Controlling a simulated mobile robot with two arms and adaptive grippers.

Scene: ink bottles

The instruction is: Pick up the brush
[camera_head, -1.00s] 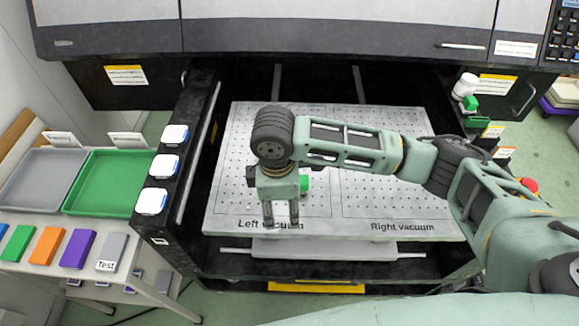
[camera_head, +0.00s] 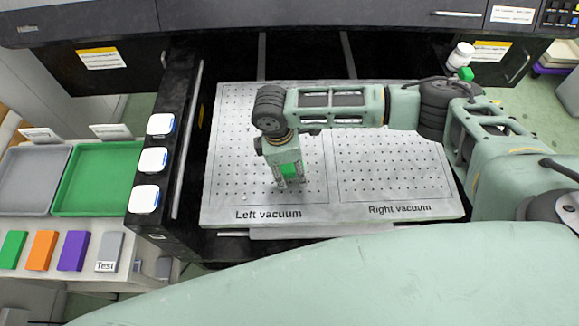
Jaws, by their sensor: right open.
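I cannot make out a brush for certain in the head view. My right gripper (camera_head: 289,184) points down over the left half of the white perforated plate (camera_head: 395,212), by the "Left vacuum" label. Its fingers are apart. A small bright green piece (camera_head: 290,171) shows at the fingers; I cannot tell whether it is part of the gripper or a separate thing. My arm hides part of the plate behind it. My left gripper is not in view.
A white bottle (camera_head: 461,54) stands at the back right with a green item (camera_head: 466,74) beside it. Several white-topped containers line the black left drawer side. A grey tray (camera_head: 10,208) and a green tray (camera_head: 95,212) lie left. The plate's right half is largely clear.

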